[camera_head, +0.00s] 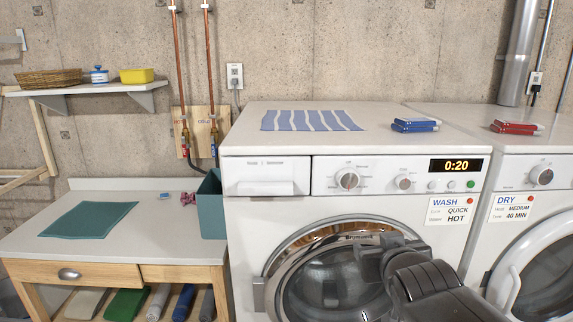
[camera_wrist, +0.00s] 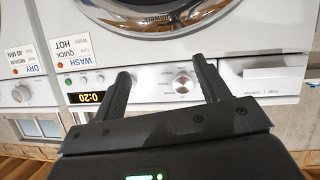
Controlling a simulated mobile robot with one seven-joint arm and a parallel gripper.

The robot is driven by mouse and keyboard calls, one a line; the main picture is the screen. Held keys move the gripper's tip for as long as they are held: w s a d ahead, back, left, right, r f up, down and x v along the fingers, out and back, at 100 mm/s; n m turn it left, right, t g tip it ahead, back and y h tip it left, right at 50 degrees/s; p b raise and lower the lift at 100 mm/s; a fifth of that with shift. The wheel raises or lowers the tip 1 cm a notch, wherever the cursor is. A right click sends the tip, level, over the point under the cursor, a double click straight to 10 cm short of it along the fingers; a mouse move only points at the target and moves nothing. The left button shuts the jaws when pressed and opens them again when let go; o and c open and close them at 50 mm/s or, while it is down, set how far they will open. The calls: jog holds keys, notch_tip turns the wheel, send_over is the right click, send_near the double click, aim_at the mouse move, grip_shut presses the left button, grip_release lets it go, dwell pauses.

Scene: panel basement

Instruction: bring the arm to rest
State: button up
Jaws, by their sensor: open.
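My gripper (camera_head: 376,258) is in front of the washing machine's round door (camera_head: 300,282), below its control panel, with my dark arm coming up from the lower right. In the wrist view, my gripper (camera_wrist: 163,73) has its two black fingers spread apart with nothing between them. That view is turned upside down, and the washer's panel (camera_wrist: 145,88) and its display reading 0:20 show beyond the fingers. The washer door looks shut, though my gripper hides part of it.
The dryer (camera_head: 540,205) stands to the right. A striped cloth (camera_head: 310,120), blue clips (camera_head: 415,125) and red clips (camera_head: 516,128) lie on the machines. At left, a table (camera_head: 150,235) holds a teal cloth (camera_head: 88,220) and teal bin (camera_head: 210,206). A shelf (camera_head: 90,88) hangs above.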

jog(key=s+a+f+g, duration=0.2)
jog(key=s+f+g, duration=0.2)
jog(key=s, duration=0.3)
jog(key=s+a+f+g+y, duration=0.1)
jog(key=s+f+g, duration=0.3)
jog(key=s, duration=0.4)
jog(key=shift+a+m, duration=0.4)
jog(key=shift+a, duration=0.2)
